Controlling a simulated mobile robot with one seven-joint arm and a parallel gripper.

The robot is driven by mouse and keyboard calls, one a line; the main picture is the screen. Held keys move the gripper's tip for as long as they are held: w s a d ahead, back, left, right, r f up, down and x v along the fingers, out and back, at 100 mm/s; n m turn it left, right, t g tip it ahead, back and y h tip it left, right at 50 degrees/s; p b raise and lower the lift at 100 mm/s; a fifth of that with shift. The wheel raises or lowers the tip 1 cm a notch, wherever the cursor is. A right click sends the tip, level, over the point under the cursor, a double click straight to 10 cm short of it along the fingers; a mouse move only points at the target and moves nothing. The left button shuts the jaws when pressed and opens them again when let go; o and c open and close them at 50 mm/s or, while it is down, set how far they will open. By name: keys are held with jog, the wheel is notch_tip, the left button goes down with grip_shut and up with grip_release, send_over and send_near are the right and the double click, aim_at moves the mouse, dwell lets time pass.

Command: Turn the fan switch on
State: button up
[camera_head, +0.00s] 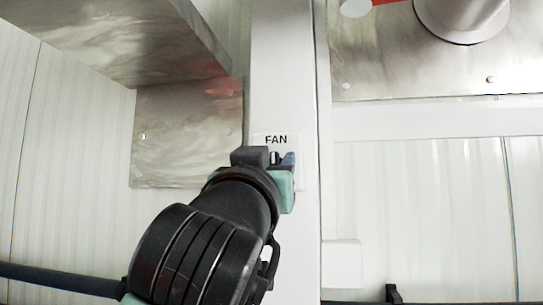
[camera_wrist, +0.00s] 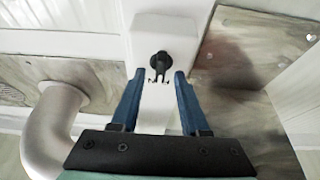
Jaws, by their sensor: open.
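The fan switch (camera_wrist: 158,64) is a small black knob with a short lever on a white post (camera_wrist: 172,28) in the wrist view. In the head view a plate reading "FAN" (camera_head: 276,140) marks its place on the post, and my gripper mostly covers the switch there. My gripper (camera_wrist: 160,73) has two blue fingers, apart and empty. In the wrist view their tips lie to either side of the switch's lower part. Whether they touch it cannot be told. In the head view my gripper (camera_head: 283,158) is just below the FAN lettering.
A metal duct (camera_head: 115,40) and its plate (camera_head: 185,135) are left of the post in the head view. A metal panel with a pipe (camera_head: 462,15) is at the upper right. The wrist view shows a pipe (camera_wrist: 50,125) at left. Pale wall panels fill the background.

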jog(key=shift+c, duration=0.2)
grip_shut()
jog(key=shift+m, duration=0.3)
jog(key=m+g+h, duration=0.1)
jog(key=m+h, duration=0.2)
jog(key=m, duration=0.3)
jog(key=m+g+h, duration=0.1)
jog(key=m, duration=0.2)
jog(key=m+g+h+p, duration=0.1)
jog(key=m, duration=0.2)
jog(key=shift+h, duration=0.3)
jog(key=m+g+p, duration=0.1)
jog(key=m, duration=0.1)
jog(key=m+g+p, duration=0.1)
jog(key=m, duration=0.2)
jog(key=shift+m+h, duration=0.3)
jog(key=shift+f+m+g+p, duration=0.1)
jog(key=shift+m+g+p, duration=0.75)
jog(key=shift+m, duration=1.25)
jog(key=shift+g, duration=0.25)
